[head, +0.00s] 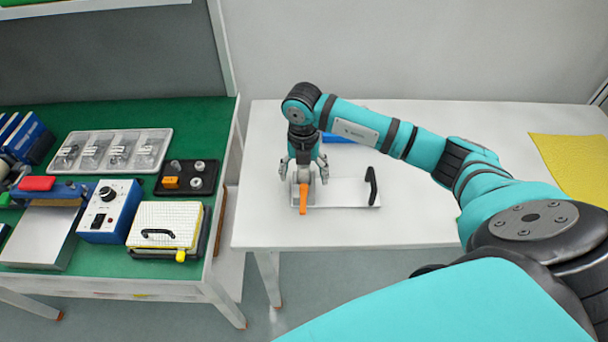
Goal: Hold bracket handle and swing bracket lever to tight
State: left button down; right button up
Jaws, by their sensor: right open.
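The bracket has a flat pale base plate (340,192) on the white table. Its black bracket handle (372,186) stands up at the right end of the plate. The orange bracket lever (303,198) is at the left end and points toward the table's front edge. My right gripper (305,178) points down over the lever end, with its fingers open and spread on either side of the bracket's grey block. Whether the fingers touch it I cannot tell. My right arm comes in from the right. My left gripper is not in view.
A blue object (338,138) lies behind my right gripper, partly hidden by my arm. A yellow mat (572,165) is at the right. The green bench (120,108) at the left holds a blue box (110,211), a clear tray (112,150) and other items. The white table's front strip (350,232) is clear.

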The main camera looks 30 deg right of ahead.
jog(key=shift+f, duration=0.9)
jog(key=shift+c, duration=0.2)
